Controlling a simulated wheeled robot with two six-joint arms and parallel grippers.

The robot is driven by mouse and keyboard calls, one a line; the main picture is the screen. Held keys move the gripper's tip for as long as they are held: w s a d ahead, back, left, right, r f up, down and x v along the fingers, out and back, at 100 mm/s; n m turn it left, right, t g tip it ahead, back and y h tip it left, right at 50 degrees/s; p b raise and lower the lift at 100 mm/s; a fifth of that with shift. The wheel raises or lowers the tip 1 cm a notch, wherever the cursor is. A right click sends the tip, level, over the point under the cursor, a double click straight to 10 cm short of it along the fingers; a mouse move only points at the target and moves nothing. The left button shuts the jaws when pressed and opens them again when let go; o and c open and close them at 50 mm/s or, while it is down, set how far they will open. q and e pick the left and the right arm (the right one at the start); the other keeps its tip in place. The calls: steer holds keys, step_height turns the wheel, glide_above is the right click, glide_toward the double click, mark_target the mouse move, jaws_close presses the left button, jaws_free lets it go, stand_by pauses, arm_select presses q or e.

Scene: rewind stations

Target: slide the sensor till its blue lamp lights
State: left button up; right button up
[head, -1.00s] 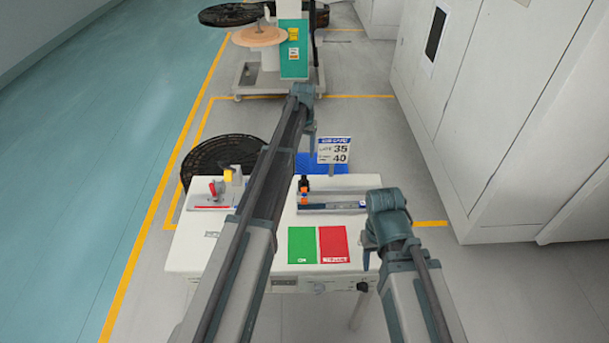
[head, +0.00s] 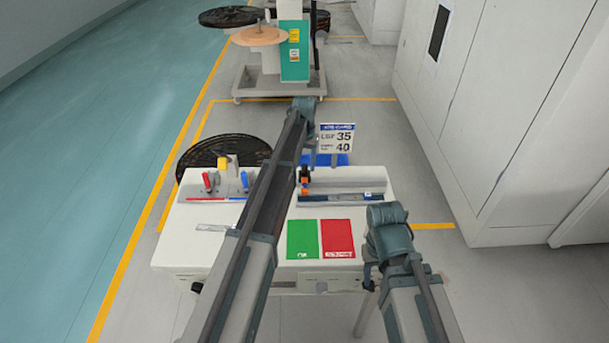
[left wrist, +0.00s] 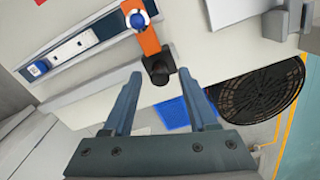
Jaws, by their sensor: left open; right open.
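The sensor is an orange block with a black end (head: 305,179) on a rail (head: 345,197) at the back right of the white table. In the left wrist view the orange sensor body (left wrist: 149,42) carries a round blue part in a white ring; I cannot tell if it is lit. The black end points between the fingers of my left gripper (left wrist: 160,76), which is open and not closed on it. In the head view my left arm hides part of the table. My right gripper (head: 369,275) is only partly visible, near the table's front right.
Green (head: 303,239) and red (head: 337,239) pads lie at the table front. A card reading 35 and 40 (head: 337,138) stands behind the rail. A fixture with red and blue levers (head: 208,182) is at left. Tall cabinets (head: 500,110) stand at right.

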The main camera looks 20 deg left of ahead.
arm_select(q)
steer(key=shift+f+b, duration=0.4)
steer(key=shift+f, duration=0.4)
jaws_close()
stand_by(0.9)
